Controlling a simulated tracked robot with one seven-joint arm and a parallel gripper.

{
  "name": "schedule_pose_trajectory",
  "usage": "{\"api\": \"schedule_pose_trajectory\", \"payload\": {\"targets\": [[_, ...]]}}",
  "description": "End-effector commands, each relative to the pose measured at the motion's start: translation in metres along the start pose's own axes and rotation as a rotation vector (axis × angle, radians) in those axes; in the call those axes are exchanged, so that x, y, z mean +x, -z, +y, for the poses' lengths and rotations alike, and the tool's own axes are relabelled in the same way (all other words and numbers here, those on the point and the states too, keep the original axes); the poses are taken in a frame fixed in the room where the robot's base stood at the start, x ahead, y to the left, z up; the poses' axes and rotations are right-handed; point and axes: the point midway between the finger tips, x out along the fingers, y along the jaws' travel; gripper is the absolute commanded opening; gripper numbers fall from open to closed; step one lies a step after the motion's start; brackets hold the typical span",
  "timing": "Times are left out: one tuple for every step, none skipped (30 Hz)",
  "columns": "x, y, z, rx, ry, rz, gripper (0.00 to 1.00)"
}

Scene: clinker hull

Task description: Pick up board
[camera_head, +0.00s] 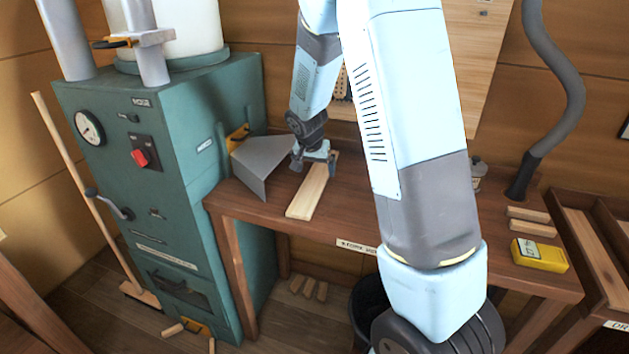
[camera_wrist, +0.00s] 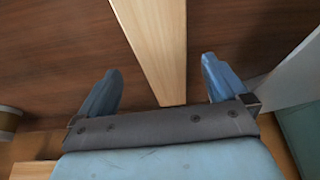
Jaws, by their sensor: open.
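The board (camera_head: 312,190) is a long, pale wooden plank lying flat on the brown workbench (camera_head: 270,208), left of my arm. My gripper (camera_head: 315,160) is over the far end of the board in the head view. In the wrist view the board (camera_wrist: 155,40) runs between the two blue fingers of my gripper (camera_wrist: 162,88). The fingers are spread wide, with a gap on each side of the board. I cannot tell how far above the bench the fingertips are. My own arm hides part of the bench in the head view.
A green machine (camera_head: 165,190) stands left of the bench, with a grey metal chute (camera_head: 262,165) reaching close to the board. A yellow device (camera_head: 540,254) and small wood pieces (camera_head: 530,222) lie on the bench's right. A grey hose (camera_head: 560,120) comes down there.

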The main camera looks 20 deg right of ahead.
Motion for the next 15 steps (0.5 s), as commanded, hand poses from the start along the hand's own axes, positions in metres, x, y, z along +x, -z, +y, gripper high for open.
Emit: {"api": "schedule_pose_trajectory", "payload": {"targets": [[0.007,0.0,-0.001,-0.001,-0.002,-0.002,1.0],[0.011,0.0,-0.001,0.0,-0.002,-0.002,1.0],[0.017,0.001,-0.002,0.0,-0.002,-0.002,1.0],[0.021,0.001,-0.002,0.0,-0.003,-0.003,1.0],[0.024,0.001,-0.003,0.0,-0.003,-0.003,1.0],[0.029,0.001,-0.003,0.0,-0.002,-0.003,1.0],[0.032,0.001,-0.003,0.0,-0.002,-0.002,1.0],[0.035,0.001,-0.003,-0.001,-0.002,-0.002,1.0],[0.038,0.001,-0.003,-0.001,-0.002,-0.002,1.0],[0.039,0.001,-0.003,-0.001,-0.002,-0.002,1.0],[0.041,0.001,-0.003,-0.001,-0.001,-0.001,1.0],[0.042,0.001,-0.004,-0.001,-0.001,-0.001,1.0],[0.042,0.001,-0.004,-0.001,0.0,-0.001,1.0],[0.043,0.001,-0.004,-0.001,0.0,-0.001,1.0],[0.043,0.001,-0.004,-0.001,0.0,-0.001,1.0]]}}
